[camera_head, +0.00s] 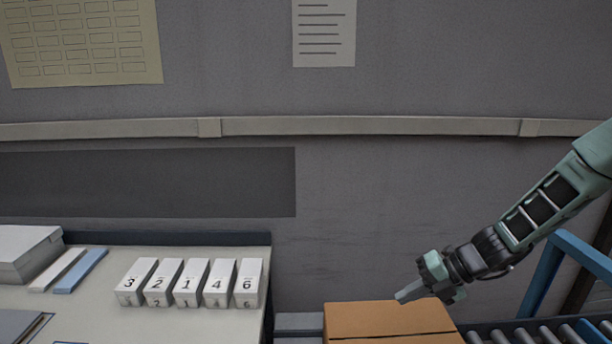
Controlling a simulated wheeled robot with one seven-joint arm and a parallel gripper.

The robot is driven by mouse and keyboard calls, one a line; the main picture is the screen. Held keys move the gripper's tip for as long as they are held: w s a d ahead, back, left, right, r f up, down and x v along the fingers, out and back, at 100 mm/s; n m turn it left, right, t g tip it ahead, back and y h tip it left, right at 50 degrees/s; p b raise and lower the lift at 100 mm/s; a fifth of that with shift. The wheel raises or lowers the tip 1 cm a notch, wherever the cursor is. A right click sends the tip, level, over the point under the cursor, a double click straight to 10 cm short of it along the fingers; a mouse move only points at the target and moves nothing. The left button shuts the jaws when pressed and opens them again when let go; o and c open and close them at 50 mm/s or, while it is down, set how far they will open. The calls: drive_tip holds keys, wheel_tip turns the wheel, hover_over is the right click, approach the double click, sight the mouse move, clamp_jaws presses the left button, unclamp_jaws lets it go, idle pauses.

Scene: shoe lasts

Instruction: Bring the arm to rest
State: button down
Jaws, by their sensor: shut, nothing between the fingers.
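My arm comes in from the right edge and slants down to the left. My gripper (404,296) is at its end, shut and empty. It is just above or in front of the top of a brown cardboard box (385,318); I cannot tell whether it touches the box. No shoe last shows in this view.
A roller conveyor (520,335) with a blue frame (545,270) lies at the right. A table (205,325) at the left bears several numbered white blocks (190,283), a blue strip (80,271), a white strip (58,271) and a pale box (25,252). A grey wall stands behind.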

drive_tip(key=s+a+r+n+g+h+b, duration=0.2)
drive_tip(key=s+a+n, duration=0.4)
drive_tip(key=n, duration=0.4)
drive_tip(key=s+a+r+n+g+h+b, duration=0.1)
drive_tip(key=s+a+r+n+g+h, duration=0.15)
drive_tip(key=s+a+n, duration=0.45)
drive_tip(key=s+d+r+n+t+h+b, duration=0.1)
drive_tip(key=s+n+h+b, duration=0.1)
drive_tip(key=s+n, duration=0.6)
drive_tip(key=s+d+r+n+t+h+b, duration=0.1)
drive_tip(key=s+n, duration=0.8)
drive_tip(key=n, duration=1.1)
drive_tip(key=shift+d+r+n+t+h+b, duration=0.25)
drive_tip(key=shift+d+n+t+h+b, duration=0.15)
drive_tip(key=shift+d+h, duration=0.3)
